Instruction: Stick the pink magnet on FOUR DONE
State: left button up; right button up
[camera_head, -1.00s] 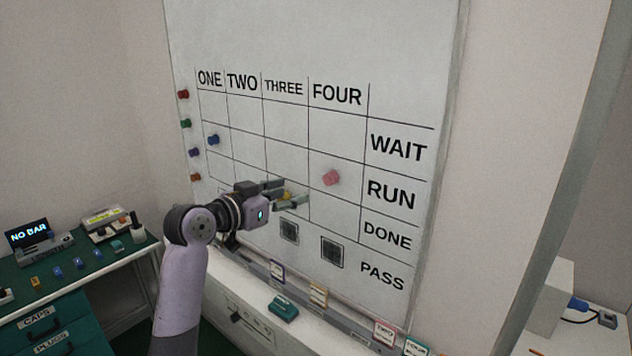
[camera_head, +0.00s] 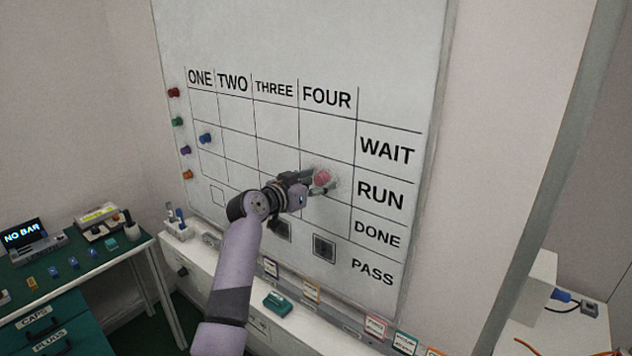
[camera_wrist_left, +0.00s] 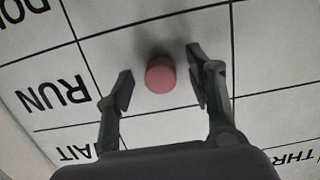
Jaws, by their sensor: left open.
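The pink magnet (camera_head: 322,177) is on the whiteboard (camera_head: 390,90) in column FOUR, row RUN. In the left wrist view the pink magnet (camera_wrist_left: 160,76) lies between the two fingers of my left gripper (camera_wrist_left: 159,70), with a gap on each side. In the head view my left gripper (camera_head: 324,182) is open around it. The FOUR DONE cell (camera_head: 330,212) is just below, partly behind the gripper, and its visible part is bare. My right gripper is not in view.
A dark square (camera_head: 324,248) is on the board in column FOUR, row PASS. A blue magnet (camera_head: 205,138) is in column ONE. Several magnets line the board's left edge. A ledge with a teal eraser-like block (camera_head: 277,303) runs below.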

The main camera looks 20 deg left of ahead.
pick_arm(q)
jog(key=shift+c, duration=0.2)
jog(key=c, duration=1.1)
jog(key=shift+c, duration=0.2)
jog(key=shift+s+a+f, duration=0.1)
jog(key=shift+s, duration=0.1)
jog(key=shift+p+v, duration=0.45)
jog(key=shift+v, duration=0.75)
jog(key=shift+s+f, duration=0.15)
jog(key=shift+s, duration=0.05)
jog(key=shift+s+a, duration=0.25)
jog(key=shift+s, duration=0.25)
jog(key=p, duration=0.1)
send_near(318, 183)
jog(key=shift+f, duration=0.5)
